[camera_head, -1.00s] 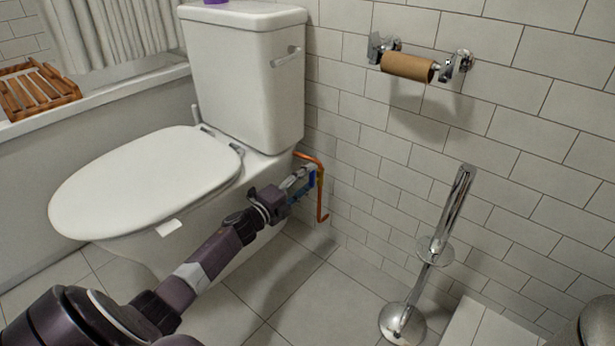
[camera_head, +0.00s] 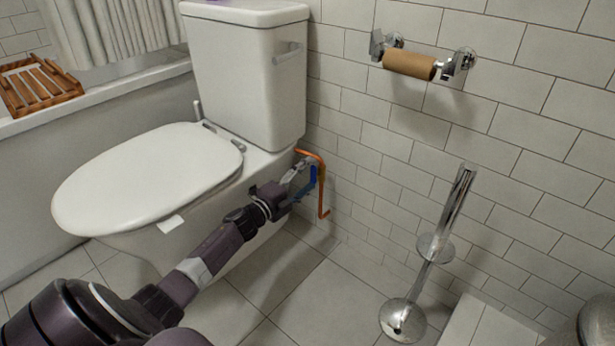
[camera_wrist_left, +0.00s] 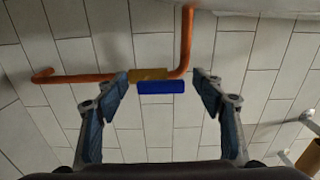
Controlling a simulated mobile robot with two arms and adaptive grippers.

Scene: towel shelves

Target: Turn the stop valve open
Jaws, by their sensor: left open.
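The stop valve has a brass body (camera_wrist_left: 150,74) and a flat blue handle (camera_wrist_left: 161,87) on a copper pipe, in the left wrist view. The copper pipe also shows in the head view (camera_head: 323,190), beside the toilet against the wall. My left gripper (camera_wrist_left: 164,88) is open, with one finger on each side of the blue handle and gaps between. In the head view the left gripper (camera_head: 302,180) reaches the pipe low beside the toilet; its fingers partly hide the valve there. My right gripper is not in view.
The white toilet (camera_head: 150,180) stands close to the left of my forearm. A tiled wall (camera_head: 400,165) is behind the pipe. A chrome stand (camera_head: 435,247) is on the floor to the right, below a paper roll holder (camera_head: 409,64). Floor between is clear.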

